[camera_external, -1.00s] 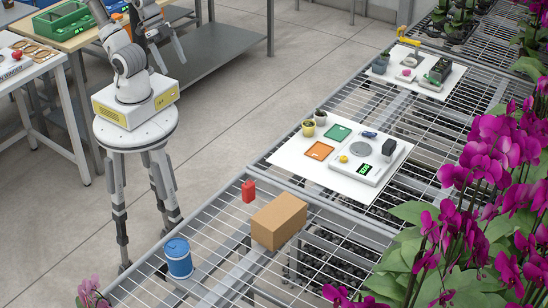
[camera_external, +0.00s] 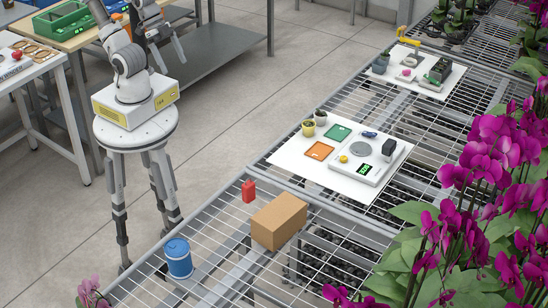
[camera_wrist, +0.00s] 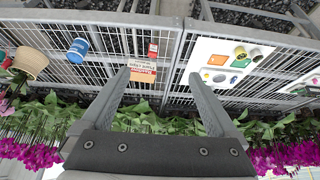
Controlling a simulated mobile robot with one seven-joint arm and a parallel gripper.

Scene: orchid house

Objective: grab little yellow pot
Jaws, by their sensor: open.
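The little yellow pot (camera_external: 308,129) holds a small dark plant.
A cardboard box (camera_external: 279,221), a red can (camera_external: 249,191) and a blue canister (camera_external: 179,258) stand on the bench. The board also bears an orange tray (camera_external: 319,151), a green tray (camera_external: 339,133) and a scale (camera_external: 366,165). Magenta orchids (camera_external: 500,160) line the right side.

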